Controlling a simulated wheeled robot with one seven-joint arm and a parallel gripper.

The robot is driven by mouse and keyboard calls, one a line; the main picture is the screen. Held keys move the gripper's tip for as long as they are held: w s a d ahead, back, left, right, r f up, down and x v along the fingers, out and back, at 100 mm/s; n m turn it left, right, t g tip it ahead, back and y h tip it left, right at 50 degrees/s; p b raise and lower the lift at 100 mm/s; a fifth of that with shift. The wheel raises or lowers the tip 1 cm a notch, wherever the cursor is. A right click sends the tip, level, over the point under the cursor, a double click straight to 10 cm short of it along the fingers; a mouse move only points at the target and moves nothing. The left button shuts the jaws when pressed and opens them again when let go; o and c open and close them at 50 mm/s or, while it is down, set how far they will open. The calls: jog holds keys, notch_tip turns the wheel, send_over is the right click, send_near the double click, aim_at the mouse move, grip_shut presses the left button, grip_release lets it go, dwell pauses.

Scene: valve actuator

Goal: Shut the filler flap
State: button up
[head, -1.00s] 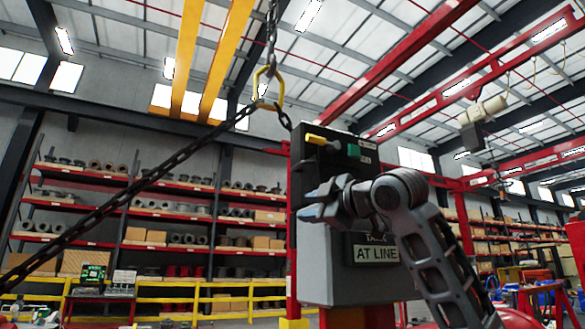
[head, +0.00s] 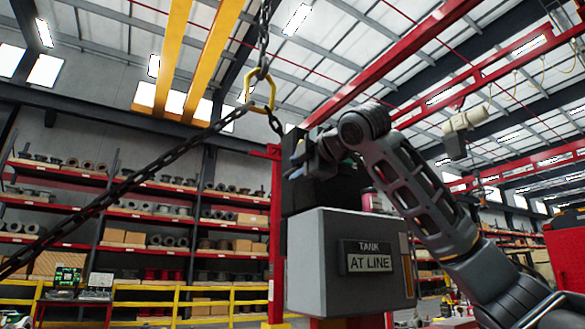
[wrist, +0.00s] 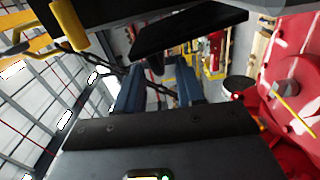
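A grey box (head: 345,262) labelled TANK and AT LINE stands at centre right in the head view. A dark housing (head: 300,196) rises behind its top, partly hidden by my arm. My gripper (head: 296,160) is above the box, in front of the housing's upper part. In the wrist view my gripper (wrist: 158,80) has its two blue-grey fingers apart, with nothing clearly held between them. A flat black panel (wrist: 190,30), perhaps the filler flap, lies just beyond the fingertips, tilted. I cannot tell whether they touch. A yellow handle (wrist: 70,24) is at the upper left.
A chain (head: 130,185) with a yellow hook link (head: 260,92) hangs left of the box. Yellow railings (head: 180,303) and red shelves (head: 130,215) stand behind. Red equipment (wrist: 290,80) is at the right in the wrist view.

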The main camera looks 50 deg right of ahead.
aim_at(297, 186)
jog(key=shift+x, duration=1.45)
jog(key=shift+c, duration=0.2)
jog(key=c, duration=0.6)
jog(key=shift+f, duration=0.1)
grip_shut()
